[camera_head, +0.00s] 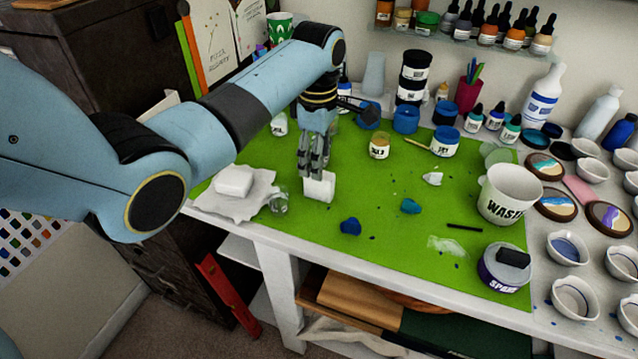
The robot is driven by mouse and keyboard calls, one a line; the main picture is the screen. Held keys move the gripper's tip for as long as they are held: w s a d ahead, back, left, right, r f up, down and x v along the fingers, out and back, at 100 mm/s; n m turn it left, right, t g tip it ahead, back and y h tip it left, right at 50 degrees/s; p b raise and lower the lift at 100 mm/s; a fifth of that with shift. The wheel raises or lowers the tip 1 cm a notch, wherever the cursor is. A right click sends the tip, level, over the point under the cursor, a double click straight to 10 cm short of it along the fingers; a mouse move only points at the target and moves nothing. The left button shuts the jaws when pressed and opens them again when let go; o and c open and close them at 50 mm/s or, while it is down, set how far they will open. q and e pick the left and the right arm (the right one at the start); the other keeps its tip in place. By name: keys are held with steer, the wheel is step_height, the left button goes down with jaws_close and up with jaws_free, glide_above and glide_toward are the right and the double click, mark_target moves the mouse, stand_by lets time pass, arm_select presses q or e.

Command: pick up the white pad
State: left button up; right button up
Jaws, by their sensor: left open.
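My left gripper (313,172) reaches down over the green mat (375,235), its fingers pointing at the mat. A small white block-like pad (320,188) stands at its fingertips, near the mat's left front part. The fingers are open and overlap the pad's top edge in the picture; I cannot tell whether they touch it. Another white block (234,180) lies on a crumpled white cloth (240,204) left of the gripper. My right gripper is not in view.
A small clear cup (278,203) stands left of the pad. Blue lumps (351,226) lie on the mat. The waste cup (509,193) and white bowls (567,248) are at right. The mat's front middle is mostly clear.

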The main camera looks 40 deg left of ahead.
mark_target(319, 183)
arm_select(q)
steer(key=shift+f, duration=0.8)
steer(key=f, duration=0.4)
steer(key=shift+s+d+f+p, duration=0.25)
steer(key=shift+s+d+p, duration=0.1)
steer(key=shift+d, duration=0.05)
steer(key=shift+w+f, duration=0.1)
steer(key=shift+f, duration=0.15)
steer(key=c, duration=0.9)
steer(key=shift+r, duration=0.15)
steer(key=r, duration=0.4)
steer(key=shift+d+r, duration=0.1)
steer(key=shift+d, duration=0.1)
steer(key=shift+d+r+b, duration=0.35)
steer(key=shift+d+r, duration=0.75)
steer(key=shift+d, duration=0.8)
steer(key=shift+d+r+b, duration=0.3)
steer(key=shift+d+r, duration=0.85)
steer(key=shift+d, duration=0.7)
steer(key=shift+d+r+b, duration=0.35)
steer(key=shift+d+r, duration=0.75)
steer(key=shift+d, duration=0.8)
